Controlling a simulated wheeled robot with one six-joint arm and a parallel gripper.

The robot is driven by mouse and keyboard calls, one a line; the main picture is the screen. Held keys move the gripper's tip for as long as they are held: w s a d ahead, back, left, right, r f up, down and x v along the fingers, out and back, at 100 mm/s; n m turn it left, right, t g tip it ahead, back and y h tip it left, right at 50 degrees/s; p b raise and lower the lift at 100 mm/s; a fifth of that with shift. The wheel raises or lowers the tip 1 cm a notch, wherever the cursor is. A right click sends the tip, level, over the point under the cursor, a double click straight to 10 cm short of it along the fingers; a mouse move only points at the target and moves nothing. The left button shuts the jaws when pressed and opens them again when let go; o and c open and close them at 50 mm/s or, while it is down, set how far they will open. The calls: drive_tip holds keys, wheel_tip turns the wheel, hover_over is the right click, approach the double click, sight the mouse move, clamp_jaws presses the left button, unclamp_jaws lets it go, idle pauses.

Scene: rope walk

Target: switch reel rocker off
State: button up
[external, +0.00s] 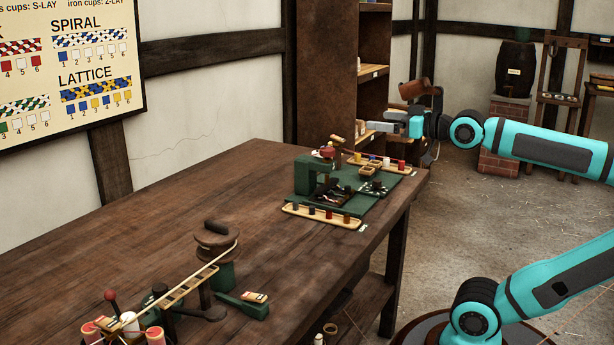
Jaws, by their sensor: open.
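My gripper (391,121) is at the upper middle of the external view, on the cyan arm reaching in from the right. It points left, is open and has nothing visible between its fingers. It appears raised above the far right end of the wooden table (190,215). Below and left of it stands a small green machine (305,175) on a green base. A reel stand (217,240) with a green base is at the table's near middle, a low green block (243,304) with a small tag beside it. I cannot make out which part is the reel rocker, or its position.
A wooden track (180,290) leads to red and white spools at the near left. A brown shelf (340,60) stands behind. The table's middle left is clear.

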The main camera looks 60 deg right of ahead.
drive_tip(key=c, duration=1.6)
drive_tip(key=shift+w+a, duration=0.15)
drive_tip(key=shift+w, duration=0.05)
drive_tip(key=c, duration=0.4)
drive_tip(key=w+a+m+g, duration=0.1)
drive_tip(key=w+a, duration=0.1)
drive_tip(key=w+a+m+g+y, duration=0.1)
drive_tip(key=w+a+m+g, duration=0.1)
drive_tip(key=w, duration=0.1)
drive_tip(key=w+a+f+m+g+y, duration=0.1)
drive_tip(key=w+a, duration=0.2)
drive_tip(key=shift+w+a+g, duration=0.1)
drive_tip(key=shift+g, duration=0.3)
clamp_jaws()
drive_tip(key=w+a+f+m+g+y, duration=0.25)
drive_tip(key=w+a+m+g, duration=0.3)
drive_tip(key=a, duration=0.55)
drive_tip(key=s+a+f+m+g+h, duration=0.1)
drive_tip(key=a+f+m+g+h, duration=0.1)
drive_tip(key=a, duration=1.1)
drive_tip(key=a+f+m+g+h, duration=0.2)
drive_tip(key=a+f+m+g, duration=0.2)
drive_tip(key=a, duration=0.9)
drive_tip(key=shift+s+f+m+g, duration=0.4)
drive_tip(key=shift+m+g, duration=0.85)
drive_tip(key=shift+g, duration=0.6)
drive_tip(key=shift+a+h, duration=0.1)
drive_tip(key=shift+h, duration=0.15)
